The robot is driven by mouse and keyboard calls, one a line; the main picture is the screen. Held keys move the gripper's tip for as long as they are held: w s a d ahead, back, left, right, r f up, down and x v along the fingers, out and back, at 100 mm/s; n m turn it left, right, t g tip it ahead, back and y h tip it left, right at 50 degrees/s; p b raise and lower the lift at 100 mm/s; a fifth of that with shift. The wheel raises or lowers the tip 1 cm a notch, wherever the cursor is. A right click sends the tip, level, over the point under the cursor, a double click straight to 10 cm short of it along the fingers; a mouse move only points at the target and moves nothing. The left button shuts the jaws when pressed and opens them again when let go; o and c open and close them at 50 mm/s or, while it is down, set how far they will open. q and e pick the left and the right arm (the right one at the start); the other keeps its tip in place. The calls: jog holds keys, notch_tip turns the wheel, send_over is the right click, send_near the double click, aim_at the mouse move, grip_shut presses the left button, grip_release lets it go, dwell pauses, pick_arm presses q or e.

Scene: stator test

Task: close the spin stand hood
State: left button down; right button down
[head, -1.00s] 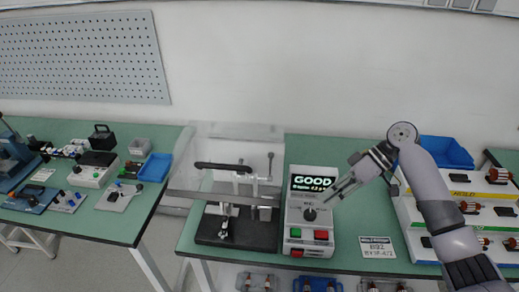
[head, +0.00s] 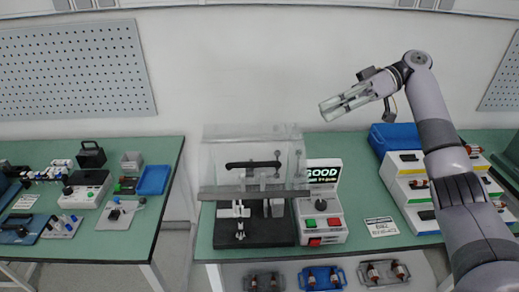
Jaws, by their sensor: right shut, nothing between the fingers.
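The spin stand hood (head: 225,147) is a clear cover with a black bar handle (head: 253,164) across its front. It stands raised over the back of the dark spin stand base (head: 228,232), and its lower front edge is a grey strip above the fixture. The metal fixture (head: 240,211) on the base shows below that edge. My right gripper (head: 325,112) is shut and empty. It is in the air against the white wall, up and to the right of the hood and apart from it. My left gripper is not in view.
A tester box (head: 319,222) with a screen reading GOOD stands right of the spin stand. A label card (head: 382,226), a blue bin (head: 384,139) and a stepped rack (head: 408,200) of parts are farther right. A second table (head: 136,222) with tools stands left, across a gap.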

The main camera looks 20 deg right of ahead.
jog(key=p, duration=0.5)
send_over(286, 162)
jog(key=w+d, duration=0.2)
jog(key=d, duration=0.1)
jog(key=f, duration=0.2)
jog(key=shift+s+a+f, duration=0.2)
jog(key=shift+s+f, duration=0.05)
jog(key=shift+f, duration=0.15)
jog(key=a+f, duration=0.1)
jog(key=s+a+f+p, duration=0.1)
jog(key=shift+f, duration=0.3)
jog(key=shift+s+a+f+p, duration=0.1)
jog(key=shift+s+f+p, duration=0.25)
jog(key=shift+f, duration=0.2)
jog(key=shift+a+f, duration=0.1)
jog(key=shift+a, duration=0.05)
jog(key=shift+w, duration=0.1)
